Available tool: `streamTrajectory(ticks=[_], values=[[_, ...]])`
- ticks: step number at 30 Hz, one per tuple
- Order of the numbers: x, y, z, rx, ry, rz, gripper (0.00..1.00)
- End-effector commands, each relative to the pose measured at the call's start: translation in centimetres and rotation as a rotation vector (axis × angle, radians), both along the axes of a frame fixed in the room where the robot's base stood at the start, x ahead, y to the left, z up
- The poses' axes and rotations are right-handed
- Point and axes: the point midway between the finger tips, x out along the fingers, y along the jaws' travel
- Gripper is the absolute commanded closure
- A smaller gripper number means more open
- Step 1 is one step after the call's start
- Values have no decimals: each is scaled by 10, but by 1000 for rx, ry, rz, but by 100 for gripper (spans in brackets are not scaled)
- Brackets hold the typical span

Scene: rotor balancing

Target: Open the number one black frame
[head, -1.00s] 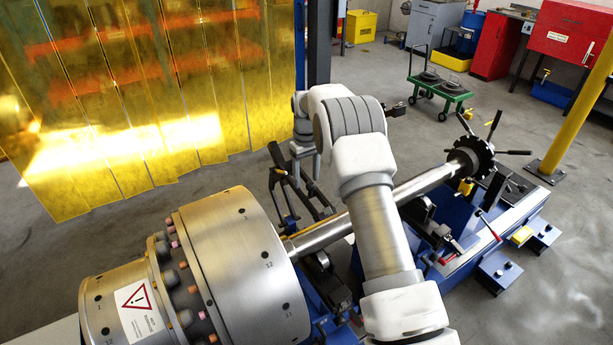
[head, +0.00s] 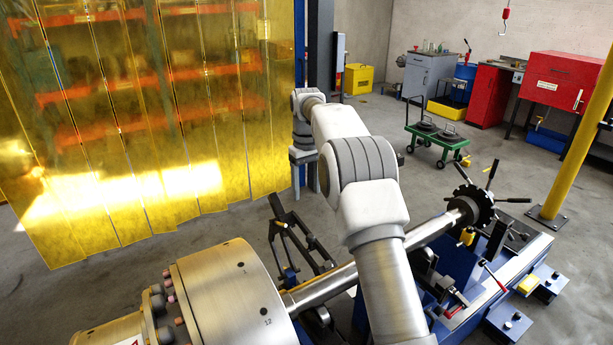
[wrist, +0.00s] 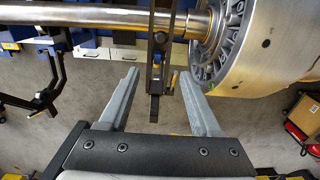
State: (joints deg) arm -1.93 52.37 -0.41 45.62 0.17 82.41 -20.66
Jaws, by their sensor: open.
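A black frame (head: 318,252) with two slanted bars stands beside the steel shaft (head: 332,287) in the head view. I cannot read a number on it. In the wrist view a narrow black upright frame (wrist: 156,70) shows between my finger lines, below the shaft (wrist: 90,16). Another black frame (wrist: 47,98) stands at the left there. I cannot tell which is number one. My gripper (head: 304,186) hangs with its fingers down, above and behind the black frame in the head view. Its two grey fingers (wrist: 158,76) are apart and touch nothing that I can see.
The big silver rotor drum (head: 222,300) is at the lower left. The blue machine bed (head: 395,315) runs under the shaft. A yellow strip curtain (head: 150,120) hangs behind at the left. A green cart (head: 437,138) stands farther back. Grey floor between them is clear.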

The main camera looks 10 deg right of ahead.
Motion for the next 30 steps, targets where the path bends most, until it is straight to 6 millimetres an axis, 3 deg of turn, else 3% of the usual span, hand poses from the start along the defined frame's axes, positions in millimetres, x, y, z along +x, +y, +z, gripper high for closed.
streamTrajectory(ticks=[6, 17, 23, 27, 30], values=[[1, 0, 28, 0, -2, 0, 35], [0, 0, 32, 0, 0, 0, 35], [-5, 0, 44, 1, -13, -8, 71], [-19, -2, 71, 2, -42, -31, 97], [-35, -4, 93, 4, -69, -52, 100]])
